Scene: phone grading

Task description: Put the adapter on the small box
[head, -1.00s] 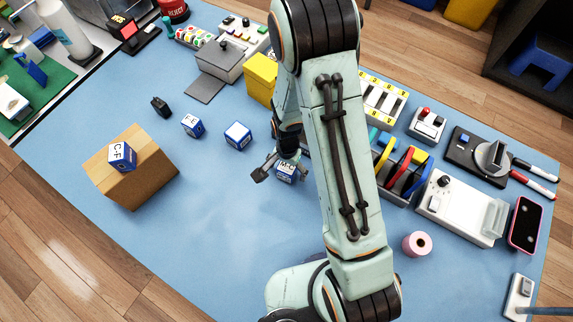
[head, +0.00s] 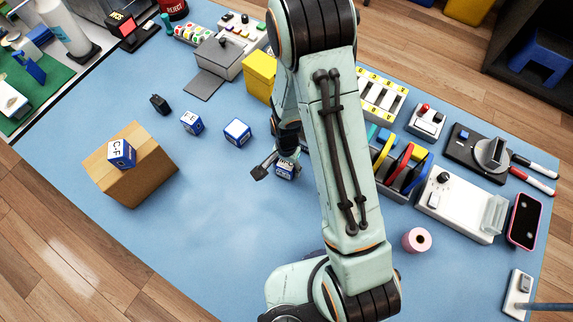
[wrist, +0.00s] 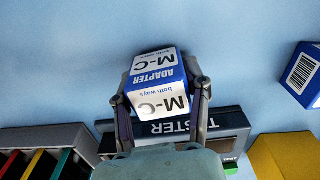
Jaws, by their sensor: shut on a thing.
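My gripper (wrist: 160,97) is shut on a blue and white adapter box (wrist: 158,80) marked "M-C" and "ADAPTER", with a finger on either side. In the head view my gripper (head: 275,168) and this adapter box (head: 285,172) are mid-table, partly hidden by my arm. Whether the box clears the mat is hard to tell. A brown cardboard box (head: 140,185) stands at the left. Another blue and white box (head: 121,153), marked "C-F", sits on its top, toward its left side.
Two more blue and white boxes (head: 192,123) (head: 237,132) and a small black item (head: 160,104) lie between my gripper and the cardboard box. A yellow box (head: 260,77) and a grey device (head: 218,57) stand behind. The blue mat (head: 210,210) is clear in front.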

